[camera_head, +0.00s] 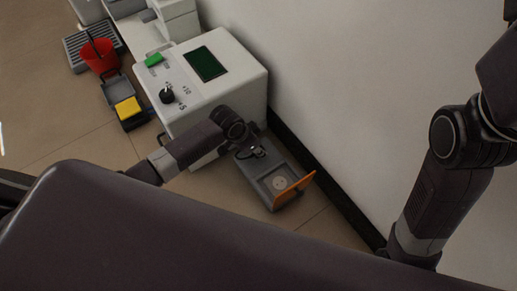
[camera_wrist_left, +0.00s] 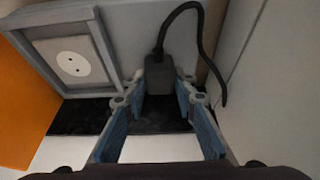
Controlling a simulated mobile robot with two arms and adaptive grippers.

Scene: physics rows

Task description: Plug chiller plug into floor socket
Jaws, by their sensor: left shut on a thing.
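The dark grey chiller plug (camera_wrist_left: 160,74) sits between the fingertips of my left gripper (camera_wrist_left: 161,88), which is shut on it. A black cable runs from the plug and curves to the right. The floor socket (camera_wrist_left: 76,63) has a white face with two holes inside a grey frame and is to the left of the plug, apart from it. In the head view the socket (camera_head: 280,183) lies in a grey floor box with its orange lid (camera_head: 293,191) raised. My left gripper (camera_head: 256,153) is over the far part of that box. My right gripper is hidden.
The white chiller cabinet (camera_head: 225,85) with a dark green screen stands beside the floor box. A wall with a black skirting (camera_head: 325,185) runs along the right. A red bucket (camera_head: 99,56) and a yellow block (camera_head: 128,107) are at the upper left.

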